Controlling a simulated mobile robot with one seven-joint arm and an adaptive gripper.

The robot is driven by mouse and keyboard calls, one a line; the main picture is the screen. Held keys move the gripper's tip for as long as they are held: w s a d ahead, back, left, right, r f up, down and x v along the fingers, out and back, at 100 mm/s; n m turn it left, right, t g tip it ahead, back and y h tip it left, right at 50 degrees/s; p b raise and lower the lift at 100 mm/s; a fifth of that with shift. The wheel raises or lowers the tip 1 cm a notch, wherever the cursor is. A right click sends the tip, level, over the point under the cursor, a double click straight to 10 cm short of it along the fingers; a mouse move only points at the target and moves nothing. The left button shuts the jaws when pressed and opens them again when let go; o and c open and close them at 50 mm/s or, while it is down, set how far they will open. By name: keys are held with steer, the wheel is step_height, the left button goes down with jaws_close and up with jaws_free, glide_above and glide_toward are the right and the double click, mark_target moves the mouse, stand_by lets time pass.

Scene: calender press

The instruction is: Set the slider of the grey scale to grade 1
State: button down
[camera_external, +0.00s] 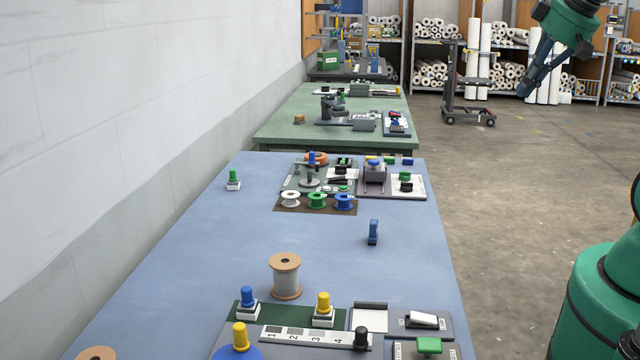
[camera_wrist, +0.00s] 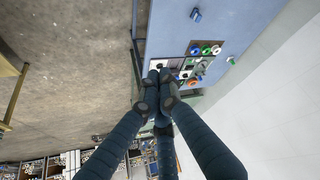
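The grey scale (camera_external: 285,333) is a pale strip with numbers 1 to 4 and square patches, at the front of the blue table in the external view. Its slider, a black knob (camera_external: 361,338), stands at the right end, past the 4. Grade 1 is at the left end. My gripper (camera_external: 525,90) hangs high at the upper right, over the floor and far from the scale. In the wrist view its dark blue fingers (camera_wrist: 161,76) converge with tips close together. No held object shows. The scale is not recognisable in the wrist view.
A blue knob (camera_external: 248,297) and a yellow knob (camera_external: 323,304) stand just behind the scale; another yellow knob (camera_external: 240,338) is at its left end. A spool (camera_external: 285,277) stands farther back. A green-topped block (camera_external: 429,346) is at right. The blue table's left middle is clear.

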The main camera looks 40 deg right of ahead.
steer(key=w+a+f+n+t, duration=0.2)
steer(key=w+a+f+n, duration=0.7)
steer(key=w, duration=0.3)
steer(key=s+a+f+n+y, duration=0.2)
steer(key=a+f+n+y, duration=0.3)
steer(key=a+f+n, duration=0.5)
steer(key=s+a+f+n+g+y, duration=0.1)
steer(key=s+a+f+n+g, duration=0.2)
steer(key=s+a, duration=0.4)
steer(key=s+a+f+n+g+y, duration=0.2)
steer(key=s+a+f+g, duration=0.2)
steer(key=s, duration=0.5)
steer(key=a+f, duration=0.2)
steer(key=a, duration=0.1)
steer(key=shift+s+f+n, duration=0.15)
steer(key=shift+s+n, duration=0.05)
steer(key=shift+n, duration=0.2)
steer(key=shift+a+f, duration=0.1)
